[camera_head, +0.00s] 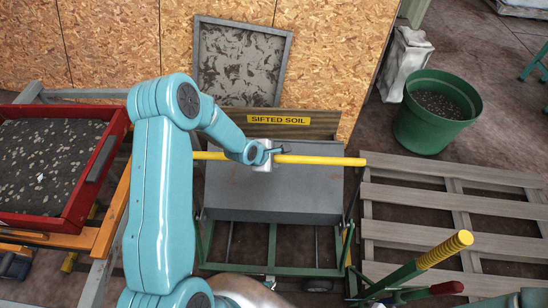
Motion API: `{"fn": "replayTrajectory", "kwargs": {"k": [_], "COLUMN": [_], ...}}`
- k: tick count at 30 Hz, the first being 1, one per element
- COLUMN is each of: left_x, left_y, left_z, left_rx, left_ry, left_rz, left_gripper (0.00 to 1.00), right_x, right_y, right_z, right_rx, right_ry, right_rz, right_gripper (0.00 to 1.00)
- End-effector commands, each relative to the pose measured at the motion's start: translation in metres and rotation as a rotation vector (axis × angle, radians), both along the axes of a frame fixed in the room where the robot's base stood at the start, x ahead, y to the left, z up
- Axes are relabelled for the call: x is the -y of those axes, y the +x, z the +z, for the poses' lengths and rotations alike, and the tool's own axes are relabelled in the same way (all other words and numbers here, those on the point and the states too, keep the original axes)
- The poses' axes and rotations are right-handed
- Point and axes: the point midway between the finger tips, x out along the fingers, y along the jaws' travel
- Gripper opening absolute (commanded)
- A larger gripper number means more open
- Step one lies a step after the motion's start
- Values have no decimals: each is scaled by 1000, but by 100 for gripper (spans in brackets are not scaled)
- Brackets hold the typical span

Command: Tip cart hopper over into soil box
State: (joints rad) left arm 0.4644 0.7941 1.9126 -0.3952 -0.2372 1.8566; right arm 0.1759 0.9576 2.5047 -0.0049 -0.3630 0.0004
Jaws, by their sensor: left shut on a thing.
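The grey cart hopper (270,195) stands in the middle of the camera_head view, on a green cart frame (270,268). A flat grey face of it shows, and its inside is hidden. A yellow bar (325,160) runs along its far edge. The soil box (310,131) lies just beyond the hopper, a wooden board with a yellow "SIFTED SOIL" label. The hopper hides the rest of the box.
A red tray (72,220) of stony soil stands at left. A wooden pallet (450,201) and green pot (436,112) are at right. A green lever with a yellow grip (445,249) and a red-handled lever (447,288) rise at lower right. A framed sieve (241,62) leans behind.

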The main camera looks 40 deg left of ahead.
Motion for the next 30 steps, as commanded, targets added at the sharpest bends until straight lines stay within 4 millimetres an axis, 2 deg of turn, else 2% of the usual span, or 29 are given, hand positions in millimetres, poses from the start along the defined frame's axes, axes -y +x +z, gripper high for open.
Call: {"fn": "replayTrajectory", "kwargs": {"k": [12,13,14,25,30], "left_x": [3,2,2,0,-3], "left_y": [-4,-3,-3,-1,-13], "left_z": [-3,-3,-3,0,19], "left_rx": [-10,-11,-10,-6,-4], "left_ry": [-4,-4,-3,-2,-1], "left_rz": [-3,-3,-2,-2,0], "left_gripper": [0,43,53,54,54], "right_x": [0,0,0,0,0], "right_y": [0,0,0,0,0], "right_z": [0,0,0,0,2], "right_rx": [0,0,0,0,0], "right_ry": [0,0,0,0,0], "right_rz": [0,0,0,0,0], "right_gripper": [0,0,0,0,0]}}
